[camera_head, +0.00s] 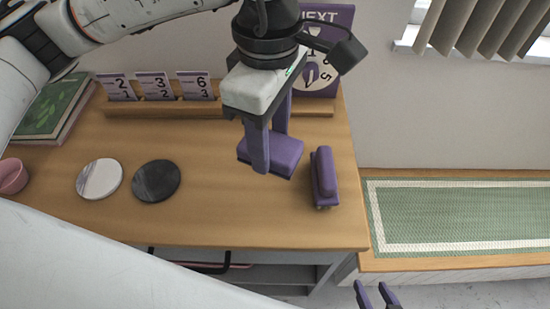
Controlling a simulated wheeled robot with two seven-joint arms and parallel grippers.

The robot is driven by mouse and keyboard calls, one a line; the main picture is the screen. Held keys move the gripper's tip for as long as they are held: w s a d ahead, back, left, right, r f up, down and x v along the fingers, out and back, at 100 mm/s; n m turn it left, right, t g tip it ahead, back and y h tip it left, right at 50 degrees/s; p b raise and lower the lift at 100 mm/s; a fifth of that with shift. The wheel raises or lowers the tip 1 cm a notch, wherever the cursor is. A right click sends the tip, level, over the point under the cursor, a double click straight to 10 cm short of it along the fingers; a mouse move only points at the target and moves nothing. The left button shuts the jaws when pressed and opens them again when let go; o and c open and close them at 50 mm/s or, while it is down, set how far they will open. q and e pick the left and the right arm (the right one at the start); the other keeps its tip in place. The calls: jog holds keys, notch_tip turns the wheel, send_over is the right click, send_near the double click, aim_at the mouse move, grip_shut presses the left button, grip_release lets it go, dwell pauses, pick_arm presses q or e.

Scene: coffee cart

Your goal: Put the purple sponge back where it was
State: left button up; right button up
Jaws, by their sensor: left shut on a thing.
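My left gripper (270,148) hangs over the right half of the wooden cart top and points down. Its two purple fingers are shut on a flat purple sponge (286,162). The sponge is at or just above the wood; I cannot tell whether it touches. The near finger hides part of it. My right gripper (375,294) shows only its purple fingertips at the bottom edge, apart and with nothing between them, off the cart's front right.
A purple object with a rounded top (323,178) stands close right of the sponge. White (100,179) and dark (156,181) discs lie left. A wooden rack (170,107) with number cards runs along the back, before a purple dial sign (325,50). A pink cup (12,176) stands far left. Wood in front is clear.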

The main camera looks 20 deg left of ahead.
pick_arm(q)
jog(key=shift+w+a+f, duration=0.1)
jog(key=shift+w+a, duration=0.1)
jog(key=shift+a, duration=0.1)
notch_tip(320, 180, down, 10)
jog(key=shift+s+r+p, duration=0.1)
jog(key=shift+r+p, duration=0.15)
jog(key=shift+p, duration=0.2)
jog(key=o, duration=0.9)
notch_tip(320, 180, up, 12)
jog(key=shift+r+b, duration=0.1)
jog(key=shift+b, duration=0.45)
